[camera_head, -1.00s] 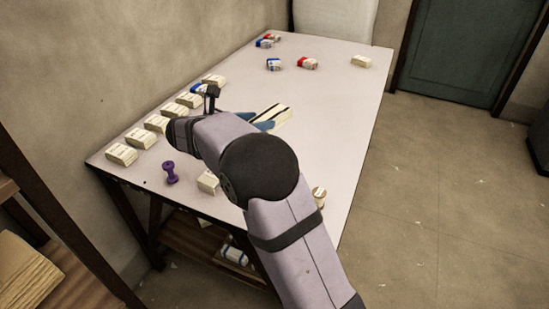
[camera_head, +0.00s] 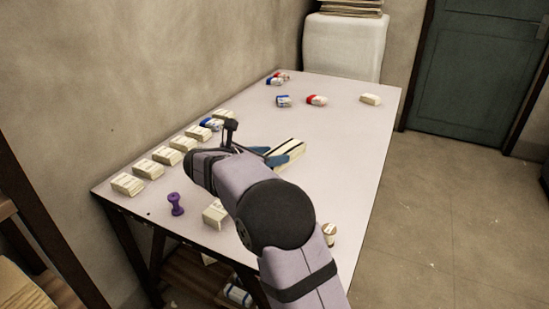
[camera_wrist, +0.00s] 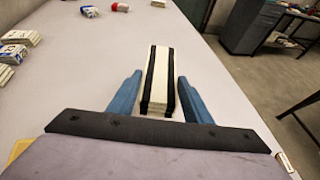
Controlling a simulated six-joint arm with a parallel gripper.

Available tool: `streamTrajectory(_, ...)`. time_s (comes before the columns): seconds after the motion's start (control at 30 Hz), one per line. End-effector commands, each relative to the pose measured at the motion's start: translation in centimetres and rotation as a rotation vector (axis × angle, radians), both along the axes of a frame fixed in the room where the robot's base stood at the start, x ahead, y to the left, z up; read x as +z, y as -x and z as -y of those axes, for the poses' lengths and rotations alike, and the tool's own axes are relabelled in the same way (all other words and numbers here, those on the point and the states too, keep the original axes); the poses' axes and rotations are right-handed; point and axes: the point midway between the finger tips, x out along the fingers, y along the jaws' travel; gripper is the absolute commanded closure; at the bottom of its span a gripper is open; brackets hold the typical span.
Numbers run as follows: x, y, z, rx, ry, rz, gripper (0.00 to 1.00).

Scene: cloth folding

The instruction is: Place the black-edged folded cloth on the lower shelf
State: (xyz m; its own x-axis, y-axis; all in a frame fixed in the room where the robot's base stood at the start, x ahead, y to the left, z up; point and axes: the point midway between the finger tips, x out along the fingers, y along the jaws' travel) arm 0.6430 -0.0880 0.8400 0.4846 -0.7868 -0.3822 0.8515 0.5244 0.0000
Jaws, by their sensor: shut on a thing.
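The black-edged folded cloth (camera_head: 291,152), a cream bundle with dark stripes along its long edges, is near the middle of the table. In the wrist view the cloth (camera_wrist: 158,78) points away from me. My gripper (camera_head: 279,156) is shut on it, with a blue finger at each side; the fingers also show in the wrist view (camera_wrist: 160,84). I cannot tell if the cloth is lifted off the table. My arm hides part of the gripper in the head view. The lower shelf (camera_head: 188,276) is under the table, partly hidden by the tabletop and my arm.
The white tabletop (camera_head: 345,130) is mostly clear at right. A row of folded cloths (camera_head: 168,156) lines the wall side. A purple dumbbell-shaped object (camera_head: 176,204) and a cream block (camera_head: 214,213) are in front. A blue-and-white item (camera_head: 238,294) is on the shelf below.

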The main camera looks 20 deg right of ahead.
Motion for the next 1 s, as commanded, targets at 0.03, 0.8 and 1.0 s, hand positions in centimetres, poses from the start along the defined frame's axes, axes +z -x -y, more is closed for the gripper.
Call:
streamTrajectory(0.03, -1.2, 0.0, 0.0, 0.000, 0.002, -0.003, 0.82)
streamTrajectory(0.8, -7.1, 0.0, 0.0, 0.000, 0.000, 0.001, 0.82)
streamTrajectory(1.0, -7.4, 0.0, 0.0, 0.000, 0.000, 0.000, 0.82)
